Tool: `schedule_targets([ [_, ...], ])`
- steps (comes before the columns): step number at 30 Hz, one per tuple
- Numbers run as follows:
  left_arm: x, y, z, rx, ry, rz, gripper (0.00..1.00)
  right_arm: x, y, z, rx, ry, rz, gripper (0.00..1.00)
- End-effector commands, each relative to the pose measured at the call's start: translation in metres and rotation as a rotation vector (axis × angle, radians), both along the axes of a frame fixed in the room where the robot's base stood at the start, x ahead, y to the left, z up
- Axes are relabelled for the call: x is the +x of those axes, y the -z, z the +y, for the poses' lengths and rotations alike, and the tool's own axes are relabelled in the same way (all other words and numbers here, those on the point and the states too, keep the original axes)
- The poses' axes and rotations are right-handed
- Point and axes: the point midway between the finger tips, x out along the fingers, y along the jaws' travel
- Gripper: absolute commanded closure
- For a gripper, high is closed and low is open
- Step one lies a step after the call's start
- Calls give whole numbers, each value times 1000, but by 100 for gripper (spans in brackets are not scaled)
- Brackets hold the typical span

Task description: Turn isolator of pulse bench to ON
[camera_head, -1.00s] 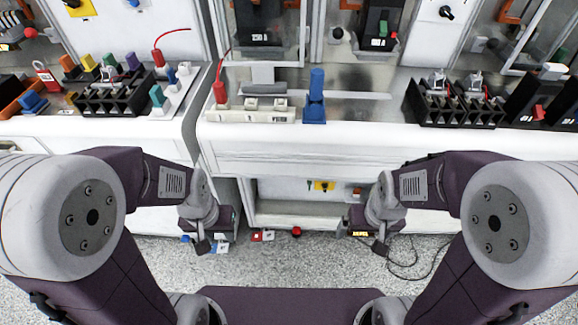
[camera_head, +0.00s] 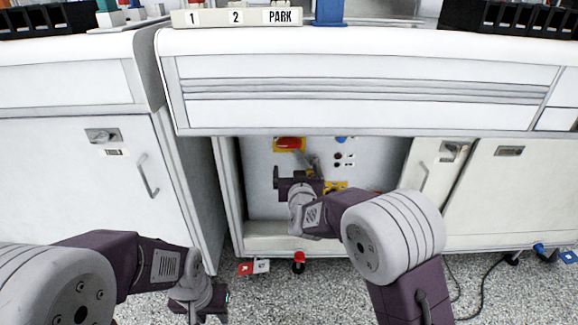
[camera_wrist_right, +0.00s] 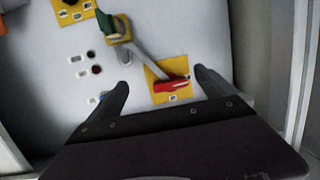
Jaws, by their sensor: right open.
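A red handle on a yellow plate, which looks like the isolator, is on the white panel in the opening under the middle bench. It shows in the head view (camera_head: 290,143) and the right wrist view (camera_wrist_right: 170,85). My right gripper (camera_head: 297,180) is in that opening, below the handle in the head view. In the right wrist view its open fingers (camera_wrist_right: 161,78) stand either side of the red handle; I cannot tell whether they touch it. My left gripper (camera_head: 205,301) hangs low at the left, away from the panel; its jaws are unclear.
Small buttons (camera_wrist_right: 95,70) and another yellow plate (camera_wrist_right: 75,11) are also on the panel. The opening has side walls and a bottom ledge (camera_head: 265,243).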

Motion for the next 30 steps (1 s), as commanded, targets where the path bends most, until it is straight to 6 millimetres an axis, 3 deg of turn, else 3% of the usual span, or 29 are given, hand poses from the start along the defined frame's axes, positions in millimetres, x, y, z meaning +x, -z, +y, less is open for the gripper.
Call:
schedule_targets([
  [3,0,5,0,0,0,-1,64,12,-19,19,4,47,-145,5],
  [9,0,2,0,0,0,0,64,15,-31,21,5,71,-195,5],
  [14,0,-27,0,0,0,0,64,34,-38,20,2,72,-191,5],
  [17,0,-43,0,0,0,0,64,56,-38,20,4,73,-193,5],
  [19,1,-27,0,0,0,-2,64,71,-24,20,7,72,-197,5],
  [21,0,-18,0,0,0,1,64,83,-24,20,7,71,-197,5],
  [30,0,-12,0,0,0,0,64,105,-28,21,5,69,-193,5],
])
